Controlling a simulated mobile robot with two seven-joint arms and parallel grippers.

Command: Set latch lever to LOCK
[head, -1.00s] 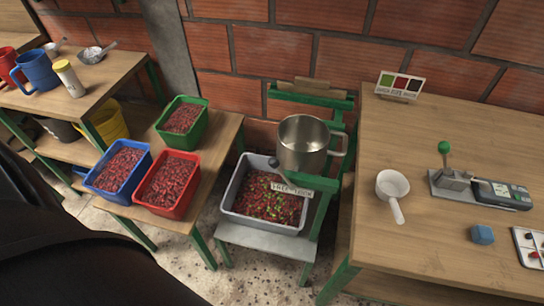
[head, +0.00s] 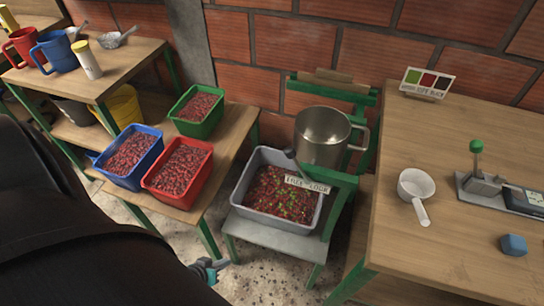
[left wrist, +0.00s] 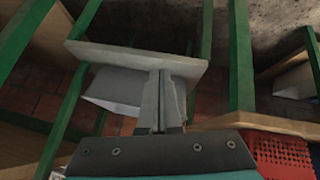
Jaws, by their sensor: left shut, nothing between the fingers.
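The knob leans toward the upper left, on the FREE side. The metal pot (head: 322,137) stands just behind it on the green frame. My left gripper (head: 208,270) shows at the bottom of the head view, low and left of the lever, well apart from it. In the left wrist view its grey fingers (left wrist: 162,100) are shut and empty.
The grey bin (head: 237,201) of mixed cherries sits on a low bench (head: 268,235). A table with blue (head: 148,160), red (head: 182,194) and green (head: 187,127) bins is left. The right table (head: 450,130) holds a white scoop (head: 416,188). Green legs (left wrist: 240,55) surround the wrist.

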